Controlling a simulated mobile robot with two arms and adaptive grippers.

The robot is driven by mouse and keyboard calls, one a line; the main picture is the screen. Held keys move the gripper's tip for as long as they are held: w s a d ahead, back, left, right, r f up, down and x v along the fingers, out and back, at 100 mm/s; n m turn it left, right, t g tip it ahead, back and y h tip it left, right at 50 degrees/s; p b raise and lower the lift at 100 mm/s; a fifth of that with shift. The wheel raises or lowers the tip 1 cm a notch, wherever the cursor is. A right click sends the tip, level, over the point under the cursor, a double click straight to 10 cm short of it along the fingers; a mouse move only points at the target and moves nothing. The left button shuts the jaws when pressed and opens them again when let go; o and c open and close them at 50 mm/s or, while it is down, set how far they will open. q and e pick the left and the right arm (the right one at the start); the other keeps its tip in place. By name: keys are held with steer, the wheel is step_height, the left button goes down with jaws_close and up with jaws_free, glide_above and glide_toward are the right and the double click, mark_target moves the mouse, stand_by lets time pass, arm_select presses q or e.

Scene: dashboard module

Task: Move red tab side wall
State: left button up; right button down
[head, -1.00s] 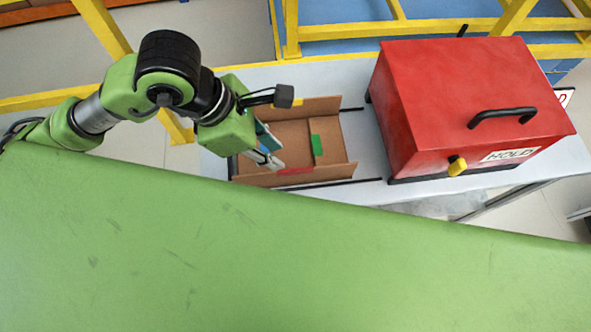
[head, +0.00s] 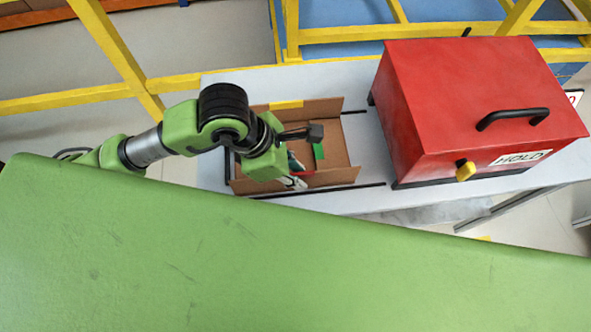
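An open brown cardboard box (head: 340,126) lies on the light table. A small red tab (head: 305,173) shows at its near side wall (head: 335,179), partly covered by my gripper. My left gripper (head: 296,175) is low at the near side wall, next to the red tab, with pale fingertips over that wall. My wrist hides much of the box's left part. I cannot tell whether the fingers are apart or closed on the wall. My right gripper is out of view.
Dark rails (head: 340,190) run along the table (head: 360,150). Yellow frame bars (head: 400,32) stand behind.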

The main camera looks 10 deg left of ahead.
arm_select(q)
jaws_close()
steer(key=shift+w, duration=0.15)
steer(key=shift+w+a+f+g+b, duration=0.15)
steer(key=shift+w+a+g+b, duration=0.1)
steer(key=shift+w+g+b, duration=0.45)
steer(key=shift+w+a+f+n+g+h+b, duration=0.15)
steer(key=shift+w+n+g+h+b, duration=0.25)
steer(key=shift+g, duration=0.3)
steer(key=shift+w+a+f+n+g+h+b, duration=0.2)
steer(key=shift+w+g+h+b, duration=0.2)
steer(key=shift+g+b, duration=0.55)
steer(key=shift+w+a+f+n+g+h+b, duration=0.15)
steer(key=shift+w+g+h+b, duration=0.2)
steer(key=shift+g+b, duration=0.55)
steer(key=shift+w, duration=0.1)
jaws_free()
steer(key=shift+d, duration=0.1)
